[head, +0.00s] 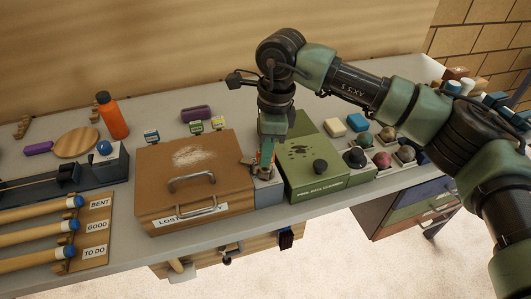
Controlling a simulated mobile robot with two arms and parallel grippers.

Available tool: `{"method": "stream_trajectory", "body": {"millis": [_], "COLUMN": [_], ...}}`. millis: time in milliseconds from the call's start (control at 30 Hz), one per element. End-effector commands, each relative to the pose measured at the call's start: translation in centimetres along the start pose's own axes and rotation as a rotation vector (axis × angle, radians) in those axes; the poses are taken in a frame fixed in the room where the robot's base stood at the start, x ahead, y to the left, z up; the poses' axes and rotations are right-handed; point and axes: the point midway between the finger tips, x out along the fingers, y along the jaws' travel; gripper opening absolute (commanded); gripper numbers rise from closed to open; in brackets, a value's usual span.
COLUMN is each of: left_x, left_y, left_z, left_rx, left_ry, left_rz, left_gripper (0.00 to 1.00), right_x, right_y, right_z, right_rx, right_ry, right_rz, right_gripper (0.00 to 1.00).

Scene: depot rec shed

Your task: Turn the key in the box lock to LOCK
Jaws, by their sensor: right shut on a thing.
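The brown box (186,178) stands on the bench with its lid down, a metal handle on top and a partly covered "LOST" label on its front. My right gripper (262,168) reaches straight down at the box's right edge, above a small grey block (268,192) beside the box. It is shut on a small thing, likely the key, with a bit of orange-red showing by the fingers. The key, the lock face and its markings are hidden or too small to read, so the key's angle cannot be told. My left gripper is out of view.
A green ball cleaner box (312,180) with a black knob stands close on the right. Several dark and coloured balls (382,160) lie beyond it. Cue racks (95,232) fill the left.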

Motion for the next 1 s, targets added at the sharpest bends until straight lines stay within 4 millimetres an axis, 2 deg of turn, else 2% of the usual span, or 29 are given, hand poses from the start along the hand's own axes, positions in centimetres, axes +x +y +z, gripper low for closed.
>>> {"method": "stream_trajectory", "body": {"millis": [233,533,800,833,900,1000], "left_x": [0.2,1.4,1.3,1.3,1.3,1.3], "left_y": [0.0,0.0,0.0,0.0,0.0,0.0], "left_z": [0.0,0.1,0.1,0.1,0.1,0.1], "left_rx": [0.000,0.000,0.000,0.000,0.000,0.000], "left_ry": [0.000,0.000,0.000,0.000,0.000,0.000], "left_rz": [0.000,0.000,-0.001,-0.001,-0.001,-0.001], "left_gripper": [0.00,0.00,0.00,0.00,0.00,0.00], "right_x": [0.1,0.0,-0.1,-0.1,-0.1,0.0], "right_y": [0.0,0.0,0.0,0.0,0.0,0.0], "right_z": [0.0,0.0,0.0,0.0,0.0,0.0], "right_rx": [-0.035,-0.394,-0.432,-0.432,-0.431,-0.431], "right_ry": [0.000,0.000,0.000,0.000,0.000,0.000], "right_rz": [0.004,0.047,0.052,0.052,0.052,0.052], "right_gripper": [0.00,0.00,0.00,0.24,0.41,0.41]}}
